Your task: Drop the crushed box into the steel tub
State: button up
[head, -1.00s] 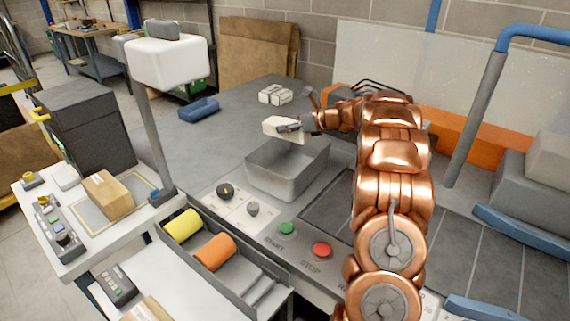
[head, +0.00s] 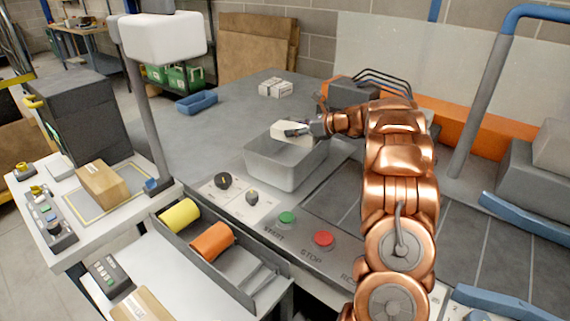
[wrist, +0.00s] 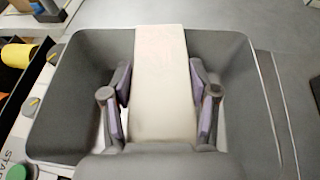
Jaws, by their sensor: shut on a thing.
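The crushed box (head: 293,132) is a pale off-white carton held over the steel tub. My gripper (head: 299,131) is shut on it, with its fingers on both long sides in the wrist view (wrist: 161,95). The box (wrist: 160,60) looks flat-faced there, and any crushed part is hard to make out. The steel tub (head: 285,171) is a grey, open, rectangular bin on the bench. Its walls (wrist: 75,95) surround the gripper and box in the wrist view. The box partly hides the tub's floor. I cannot tell whether its lower end touches the tub.
A small white carton (head: 275,88) and a blue tray (head: 197,102) lie farther back on the grey bench. A dial (head: 223,181), a green button (head: 287,218) and a red button (head: 323,239) sit in front of the tub. A grey post (head: 148,120) stands left.

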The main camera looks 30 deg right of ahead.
jog(key=shift+f, duration=0.15)
jog(key=o, duration=1.3)
jog(key=v, duration=1.2)
jog(key=shift+f, duration=0.15)
